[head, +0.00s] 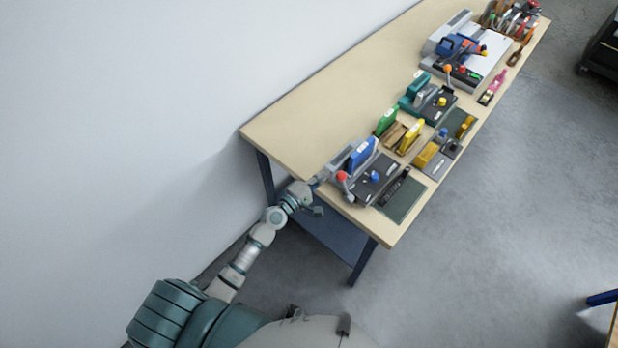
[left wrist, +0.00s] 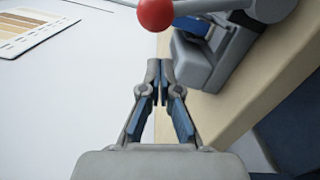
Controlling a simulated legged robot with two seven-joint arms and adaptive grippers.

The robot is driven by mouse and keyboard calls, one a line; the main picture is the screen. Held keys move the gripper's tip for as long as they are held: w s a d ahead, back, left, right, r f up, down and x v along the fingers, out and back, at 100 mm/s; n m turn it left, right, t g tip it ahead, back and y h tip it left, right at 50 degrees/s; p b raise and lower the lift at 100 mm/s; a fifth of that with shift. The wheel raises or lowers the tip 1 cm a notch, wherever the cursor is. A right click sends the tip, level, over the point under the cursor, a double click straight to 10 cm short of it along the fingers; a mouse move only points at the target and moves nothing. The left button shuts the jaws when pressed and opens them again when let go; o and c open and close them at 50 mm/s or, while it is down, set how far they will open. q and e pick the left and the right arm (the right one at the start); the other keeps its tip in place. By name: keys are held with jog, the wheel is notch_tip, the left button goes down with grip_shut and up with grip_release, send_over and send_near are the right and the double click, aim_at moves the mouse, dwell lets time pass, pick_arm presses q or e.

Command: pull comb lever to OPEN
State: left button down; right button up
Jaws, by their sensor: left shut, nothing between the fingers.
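A grey machine (head: 372,182) with a blue block stands at the near end of the long table. A lever with a red ball knob (head: 342,176) sits on its near left side, and I take it to be the comb lever. The red knob (left wrist: 155,13) also shows at the top of the left wrist view, on a grey arm. My left gripper (head: 318,183) is beside the knob at the table's near edge. In the left wrist view my left gripper (left wrist: 158,72) is shut and empty, its tips just below the knob and apart from it in the picture. My right gripper is not in view.
The pale wood table (head: 290,130) runs away to the upper right, with its left strip bare. A teal machine (head: 415,92) and several small blocks stand farther along. A dark green mat (head: 404,203) lies at the near right. A striped card (left wrist: 35,32) shows at left in the wrist view.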

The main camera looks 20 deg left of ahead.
pick_arm(q)
jog(key=shift+s+d+r+p, duration=0.15)
jog(key=shift+d+r, duration=0.05)
jog(key=shift+d, duration=0.35)
jog(key=shift+s+d+r+p, duration=0.1)
jog(key=shift+d+r+p, duration=0.05)
jog(key=shift+d, duration=0.35)
jog(key=shift+r, duration=0.15)
